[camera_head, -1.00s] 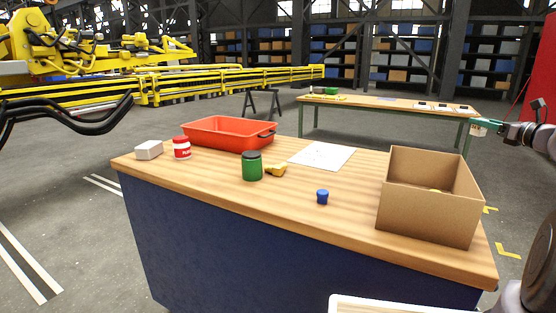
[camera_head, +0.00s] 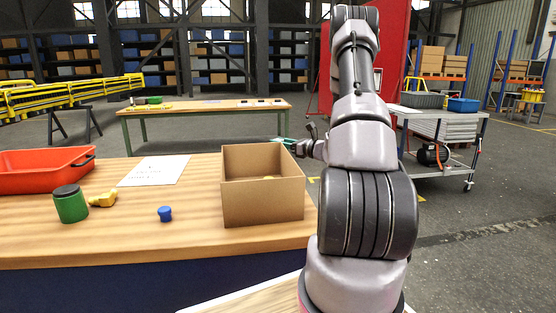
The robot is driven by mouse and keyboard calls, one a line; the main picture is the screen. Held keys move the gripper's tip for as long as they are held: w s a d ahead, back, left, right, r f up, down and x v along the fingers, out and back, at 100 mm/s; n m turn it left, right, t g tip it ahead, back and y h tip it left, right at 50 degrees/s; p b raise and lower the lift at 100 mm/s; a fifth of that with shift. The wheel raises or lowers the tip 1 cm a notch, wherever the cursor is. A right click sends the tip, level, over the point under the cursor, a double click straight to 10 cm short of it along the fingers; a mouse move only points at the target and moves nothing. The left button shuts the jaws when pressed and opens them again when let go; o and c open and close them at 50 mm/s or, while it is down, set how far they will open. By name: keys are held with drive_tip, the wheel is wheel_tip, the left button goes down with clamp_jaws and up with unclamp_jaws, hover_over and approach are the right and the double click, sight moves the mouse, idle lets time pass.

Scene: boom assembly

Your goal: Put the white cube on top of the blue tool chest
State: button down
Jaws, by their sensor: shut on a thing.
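My gripper (camera_head: 285,142) is small in the head view, just behind the right rear corner of the cardboard box. Its greenish fingers are partly hidden by that box. It is shut on a small pale thing, which looked like the white cube a second ago; the box now hides most or all of it. A blue box (camera_head: 463,105) stands on the grey cart at the right; it may be the blue tool chest, but it is too small to be sure.
The open cardboard box (camera_head: 262,205) stands on the wooden workbench (camera_head: 120,240). A red tray (camera_head: 40,172), green jar (camera_head: 70,205), yellow thing (camera_head: 103,199), blue cap (camera_head: 165,213) and paper (camera_head: 155,171) lie left of it. The cart (camera_head: 445,128) stands at the right; open floor surrounds it.

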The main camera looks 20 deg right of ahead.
drive_tip(key=shift+f, duration=3.3)
drive_tip(key=shift+f, duration=0.15)
drive_tip(key=c, duration=0.7)
unclamp_jaws()
drive_tip(key=shift+c, duration=0.2)
drive_tip(key=shift+s+d, duration=0.2)
drive_tip(key=v, duration=1.1)
drive_tip(key=shift+s, duration=0.25)
drive_tip(key=shift+s+d, duration=0.1)
